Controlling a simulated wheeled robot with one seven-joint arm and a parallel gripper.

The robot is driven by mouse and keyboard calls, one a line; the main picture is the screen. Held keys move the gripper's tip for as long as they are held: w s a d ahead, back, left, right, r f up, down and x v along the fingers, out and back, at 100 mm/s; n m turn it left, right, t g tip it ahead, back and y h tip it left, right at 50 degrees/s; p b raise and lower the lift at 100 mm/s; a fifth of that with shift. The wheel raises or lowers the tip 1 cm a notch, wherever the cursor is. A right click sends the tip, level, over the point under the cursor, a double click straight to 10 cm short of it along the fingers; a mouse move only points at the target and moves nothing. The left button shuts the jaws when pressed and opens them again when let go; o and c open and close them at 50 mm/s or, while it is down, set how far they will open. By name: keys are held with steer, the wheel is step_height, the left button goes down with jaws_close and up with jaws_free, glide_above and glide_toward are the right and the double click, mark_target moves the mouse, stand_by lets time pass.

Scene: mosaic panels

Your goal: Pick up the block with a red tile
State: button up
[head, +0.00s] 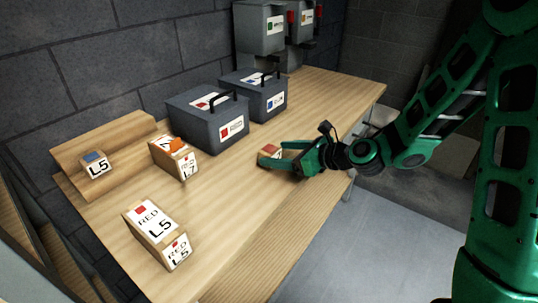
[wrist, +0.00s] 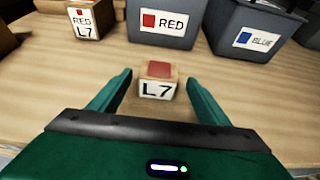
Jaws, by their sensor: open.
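The block with a red tile (head: 269,152) sits on the table by my gripper in the head view. In the wrist view the block (wrist: 157,82) shows its red tile on top and "L7" on its near face. My gripper (head: 283,155) reaches in from the right, low over the table. In the wrist view my gripper (wrist: 155,88) is open, with one finger on each side of the block and a visible gap on both sides. The fingers do not appear to touch the block. In the head view the gripper partly hides the block.
A grey box labelled RED (head: 208,123) and one labelled BLUE (head: 262,101) stand behind the block. A RED L5 box (head: 155,235), a box with an orange piece on top (head: 178,164) and a blue-tiled L5 block (head: 95,165) on a wooden stand (head: 75,145) are to the left.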

mark_target(261, 151)
steer(key=x, duration=0.7)
steer(key=shift+w+a+r, duration=0.1)
steer(key=shift+w+a, duration=0.05)
steer(key=shift+a, duration=0.15)
steer(key=c, duration=1.2)
